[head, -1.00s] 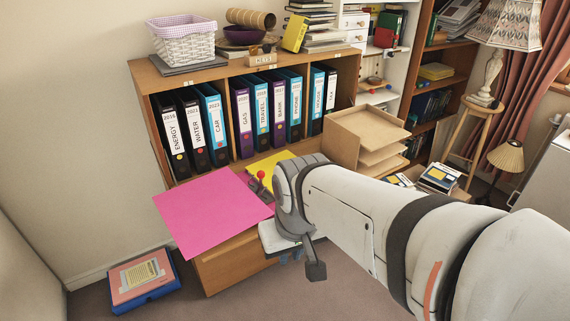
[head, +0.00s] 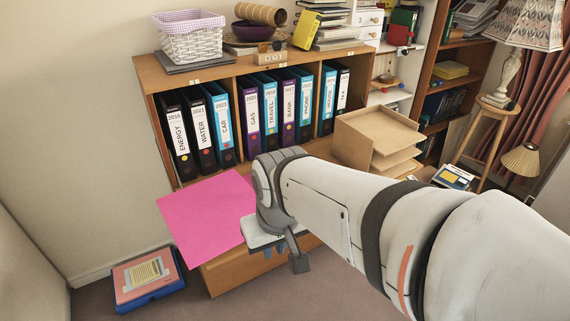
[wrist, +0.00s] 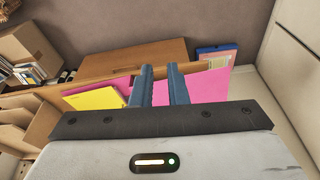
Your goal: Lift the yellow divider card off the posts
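The yellow divider card (wrist: 95,98) shows in the wrist view, left of my fingers, partly cut off by my gripper body. In the head view my arm hides it. A large pink sheet (head: 205,218) lies at the left front of the cabinet; it also shows in the wrist view (wrist: 208,86), behind and right of my fingers. My gripper (wrist: 160,70) has its two blue fingers apart, with a gap and nothing seen between them. In the head view my gripper (head: 275,251) hangs by the sheet's right edge. I cannot make out the posts.
Ring binders (head: 222,120) fill the cabinet (head: 150,76) behind. A tiered wooden tray (head: 375,135) stands to the right. A wooden drawer front (head: 232,270) is below the sheet. A blue and pink box (head: 148,278) lies on the floor at the left.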

